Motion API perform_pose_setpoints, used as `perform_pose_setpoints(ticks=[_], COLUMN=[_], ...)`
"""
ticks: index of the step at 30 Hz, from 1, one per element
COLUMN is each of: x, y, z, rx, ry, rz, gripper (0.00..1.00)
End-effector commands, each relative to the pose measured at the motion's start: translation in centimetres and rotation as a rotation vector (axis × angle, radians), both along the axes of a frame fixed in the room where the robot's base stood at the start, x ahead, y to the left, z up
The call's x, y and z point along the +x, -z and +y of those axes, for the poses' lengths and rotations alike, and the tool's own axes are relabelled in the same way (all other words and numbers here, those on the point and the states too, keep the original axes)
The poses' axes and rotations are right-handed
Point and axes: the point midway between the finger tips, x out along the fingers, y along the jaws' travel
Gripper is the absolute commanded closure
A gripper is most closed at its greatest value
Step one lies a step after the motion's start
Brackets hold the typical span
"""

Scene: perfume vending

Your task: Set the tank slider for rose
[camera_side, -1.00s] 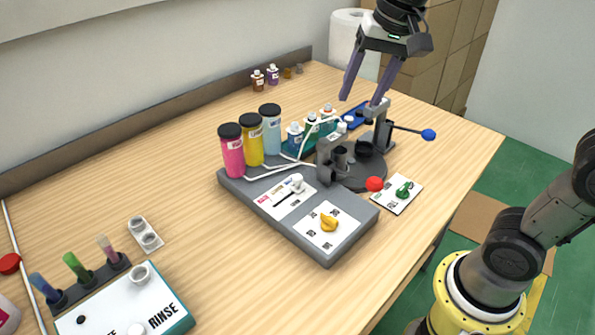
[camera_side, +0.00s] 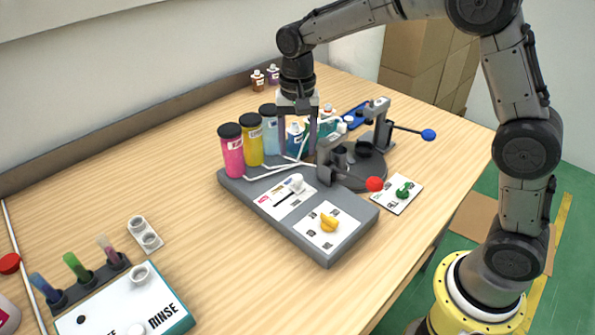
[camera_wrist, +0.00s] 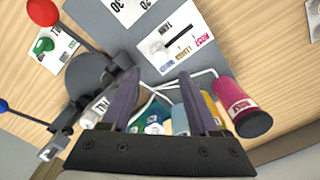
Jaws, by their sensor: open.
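The tank slider is a white knob (camera_side: 297,183) on a white label panel (camera_side: 284,197) on the grey base, at the panel's upper right end in the side view. In the wrist view the panel (camera_wrist: 180,45) shows coloured labels, with a pink one at its right end. The pink tank (camera_side: 232,152) stands at the left of the tank row, beside a yellow tank (camera_side: 250,140) and a light blue tank (camera_side: 270,130). My gripper (camera_side: 297,153) is open and empty, pointing down by the light blue tank, behind the slider and not touching it.
A yellow knob (camera_side: 329,222) sits on the base's front panel. Right of the base are a dark turntable with a red-ended lever (camera_side: 374,184), a blue-ended lever (camera_side: 428,135) and a green knob (camera_side: 403,190). Thin white tubes run from the tanks.

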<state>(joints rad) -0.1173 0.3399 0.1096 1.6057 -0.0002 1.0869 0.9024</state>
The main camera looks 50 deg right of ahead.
Motion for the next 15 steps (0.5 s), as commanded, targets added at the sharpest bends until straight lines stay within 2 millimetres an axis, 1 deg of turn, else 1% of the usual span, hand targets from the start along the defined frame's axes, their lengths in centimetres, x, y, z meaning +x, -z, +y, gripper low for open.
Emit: perform_pose_setpoints(ticks=[1,6,10,15], x=[-0.1,-0.1,-0.1,0.0], y=[1.1,4.3,6.2,7.6], z=[0.0,0.0,0.0,0.0], rx=[-0.001,-0.001,-0.001,-0.001], ry=[0.000,0.000,0.000,0.000], rz=[0.006,0.004,0.004,0.001], gripper=[0.39,0.39,0.39,0.39])
